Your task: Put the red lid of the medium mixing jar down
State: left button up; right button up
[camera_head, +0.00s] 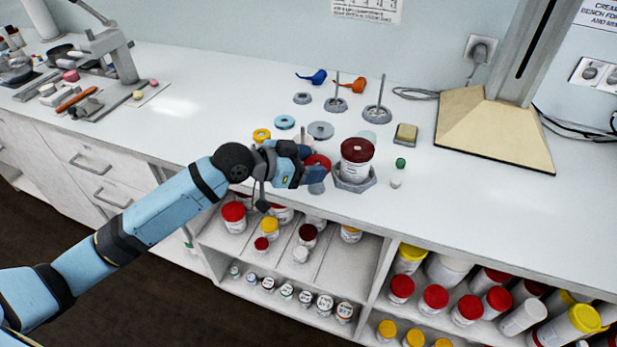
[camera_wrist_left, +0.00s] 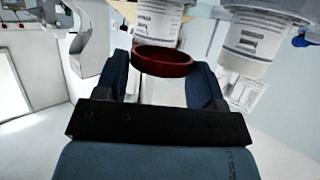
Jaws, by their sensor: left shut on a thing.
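My left gripper (camera_head: 318,172) is shut on the red lid (camera_head: 316,160), above the bench near its front edge. In the left wrist view the red lid (camera_wrist_left: 163,62) sits between the two fingers of the left gripper (camera_wrist_left: 165,78). A white jar with a dark red top (camera_head: 357,152) stands upright in a grey holder (camera_head: 353,184) just right of the gripper. In the wrist view, two labelled white jars (camera_wrist_left: 160,20) (camera_wrist_left: 255,42) show beyond the lid. I cannot tell which is the medium mixing jar. My right gripper is not in view.
A blue ring (camera_head: 284,122), a grey disc (camera_head: 320,130) and a yellow ring (camera_head: 261,135) lie behind the gripper. Grey stands with rods (camera_head: 377,114) are farther back. A green-topped vial (camera_head: 400,162) is right of the holder. The bench (camera_head: 480,205) is clear farther right.

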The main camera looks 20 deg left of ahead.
aim_at(308, 191)
pick_arm(q)
notch_tip(308, 191, down, 4)
jog(key=shift+f, duration=0.1)
jog(key=shift+f+b, duration=0.4)
jog(key=shift+f, duration=0.2)
jog(key=o, duration=0.9)
